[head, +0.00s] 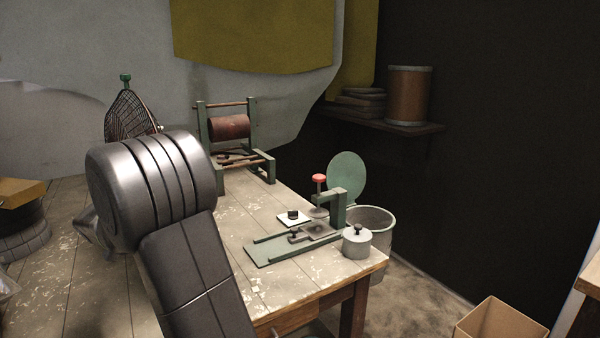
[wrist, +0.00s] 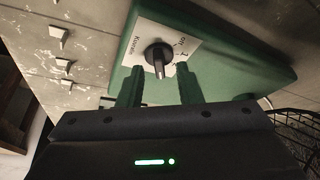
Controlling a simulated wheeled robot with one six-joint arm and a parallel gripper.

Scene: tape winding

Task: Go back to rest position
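Just beyond the fingertips is a black knob (wrist: 157,55) on a white printed plate (wrist: 135,38), fixed to a green box (wrist: 235,55). The knob's pointer lies in line with the gap between the fingers, and I see no finger touching it. In the head view my gripper is hidden behind my own dark arm, which rises over the left part of the table.
The worn wooden table (head: 240,225) carries a green winding frame with a brown roll (head: 229,127), a green press (head: 338,207) with a red knob, and a small lidded pot (head: 357,241). A wire-mesh fan (head: 128,117) stands behind my arm. A cardboard box (head: 500,322) is at lower right.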

